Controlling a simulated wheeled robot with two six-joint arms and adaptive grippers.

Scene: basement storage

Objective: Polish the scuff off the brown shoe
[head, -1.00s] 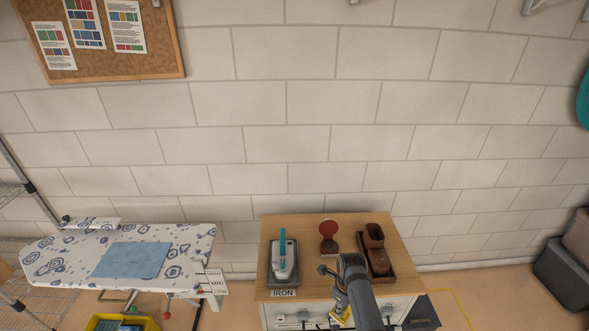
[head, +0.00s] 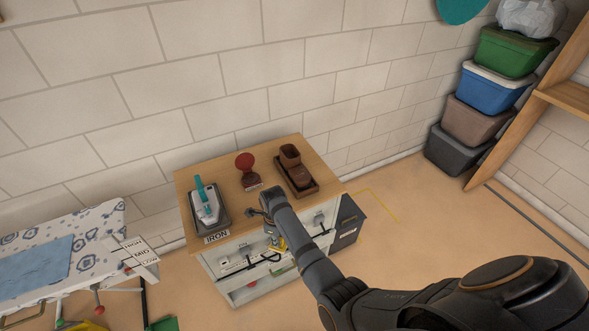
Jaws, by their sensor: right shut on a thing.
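The brown shoe (head: 299,176) rests in a dark brown tray (head: 311,189) at the right of the wooden cabinet top (head: 222,172). A scuff cannot be made out at this size. A round red-brown disc, perhaps a polish tin lid (head: 244,161), stands left of the shoe, with a small dark red item (head: 251,181) before it. My right gripper (head: 268,229) is at the cabinet's front edge, in front of and below the shoe, apart from it. It appears shut on a small yellow thing (head: 279,243), partly hidden by my arm. My left gripper is not in view.
A teal-and-white iron (head: 205,203) sits on a dark stand at the cabinet's left, by an IRON label. An ironing board (head: 88,232) with a blue cloth (head: 37,262) is at left. A dark bin (head: 346,222) stands right of the cabinet. Stacked boxes (head: 486,90) stand at far right.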

